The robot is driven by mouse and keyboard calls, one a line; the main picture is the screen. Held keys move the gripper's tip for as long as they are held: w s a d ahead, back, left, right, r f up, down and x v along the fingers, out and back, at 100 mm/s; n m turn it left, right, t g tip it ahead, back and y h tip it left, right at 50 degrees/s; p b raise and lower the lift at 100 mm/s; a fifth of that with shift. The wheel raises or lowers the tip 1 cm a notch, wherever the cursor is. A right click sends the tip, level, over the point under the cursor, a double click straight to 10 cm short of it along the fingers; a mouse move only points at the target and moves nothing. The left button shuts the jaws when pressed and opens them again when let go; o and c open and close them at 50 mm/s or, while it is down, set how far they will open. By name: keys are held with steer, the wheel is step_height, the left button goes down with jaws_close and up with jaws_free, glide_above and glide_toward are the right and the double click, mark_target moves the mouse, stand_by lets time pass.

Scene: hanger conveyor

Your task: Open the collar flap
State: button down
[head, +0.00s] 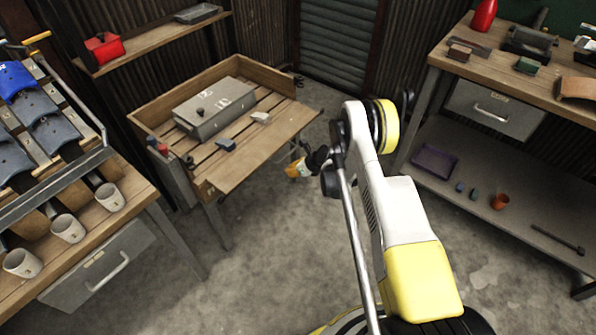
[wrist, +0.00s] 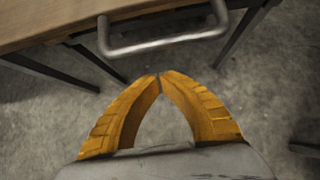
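A slatted wooden bench has raised wooden collar boards (head: 180,89) at its back and left. A broad plain board (head: 262,152) along its front side lies roughly level with the slats, and looks like the collar flap. In the wrist view a bent metal handle (wrist: 165,43) sticks out from a wooden edge (wrist: 60,22). My gripper (head: 297,168) is in front of and below that board. In the wrist view the yellow fingertips of my gripper (wrist: 159,76) meet, with nothing between them. They appear apart from the handle.
A grey box (head: 214,108) and small blocks (head: 226,144) lie on the slats. A bench with mugs (head: 68,229) stands at left. A workbench (head: 520,78) with a lower shelf (head: 465,165) stands at right. The concrete floor (head: 255,250) between is clear.

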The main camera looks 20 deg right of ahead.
mark_target(285, 157)
steer(key=r, duration=0.2)
steer(key=w+r+b, duration=0.1)
steer(key=shift+a+r, duration=0.3)
step_height(285, 157, up, 5)
steer(key=g+h+p, duration=0.2)
steer(key=g, duration=0.1)
steer(key=shift+a+p, duration=0.1)
steer(key=shift+p, duration=0.3)
steer(key=shift+w+r, duration=0.1)
steer(key=shift+r, duration=0.1)
